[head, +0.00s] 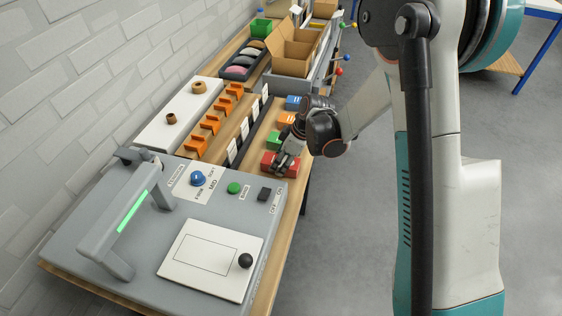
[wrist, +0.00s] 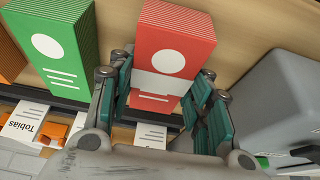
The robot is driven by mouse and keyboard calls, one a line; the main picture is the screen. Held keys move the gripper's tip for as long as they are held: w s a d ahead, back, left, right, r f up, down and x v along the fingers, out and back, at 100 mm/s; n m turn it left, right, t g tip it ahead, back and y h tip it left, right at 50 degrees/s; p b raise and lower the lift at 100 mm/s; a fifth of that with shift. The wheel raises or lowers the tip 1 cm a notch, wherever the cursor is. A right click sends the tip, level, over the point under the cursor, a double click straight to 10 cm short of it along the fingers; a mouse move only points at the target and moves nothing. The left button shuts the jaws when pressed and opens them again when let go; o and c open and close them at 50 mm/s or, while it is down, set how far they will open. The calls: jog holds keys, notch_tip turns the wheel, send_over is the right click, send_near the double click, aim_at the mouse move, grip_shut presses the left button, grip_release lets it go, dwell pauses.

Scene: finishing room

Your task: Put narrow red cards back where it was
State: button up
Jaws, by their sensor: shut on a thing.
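The narrow red cards (head: 268,158) are a red stack with a white circle and a white band. They are at the near end of a row of coloured stacks on the wooden bench. My gripper (head: 287,163) is at them in the head view and partly covers them. In the wrist view the red stack (wrist: 178,40) lies between the two teal-padded fingers of my gripper (wrist: 168,72), which is shut on it. I cannot tell whether the stack touches the bench. A green stack (wrist: 62,45) stands to its left, apart from it.
Orange cards (head: 286,119) and blue cards (head: 293,103) continue the row beyond the green ones. A black rail with white name labels (head: 232,151) and orange holders (head: 210,125) run alongside. A grey machine (head: 140,225) with buttons stands close on the near side. An open cardboard box (head: 291,60) is farther back.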

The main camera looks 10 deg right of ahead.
jog(key=shift+f, duration=0.15)
jog(key=o, duration=1.3)
jog(key=s+d+r+m+t+h+p, duration=0.1)
jog(key=s+d+r+m, duration=0.2)
jog(key=r, duration=0.5)
jog(key=s+d+r+m+p, duration=0.1)
jog(key=s+d+r, duration=0.1)
jog(key=s+r, duration=0.45)
jog(key=s+d+r+m+t+h+p, duration=0.1)
jog(key=s+d+r+m, duration=0.15)
jog(key=r, duration=0.75)
jog(key=s+d+r+m+t+h, duration=0.1)
jog(key=s+d+m, duration=0.1)
jog(key=s, duration=0.5)
jog(key=s+d+r+m+t+h, duration=0.1)
jog(key=s+d+r+m+t, duration=0.1)
jog(key=s+m, duration=0.3)
jog(key=shift+s+d+r, duration=0.25)
jog(key=shift+s+d, duration=0.35)
jog(key=shift+s, duration=0.45)
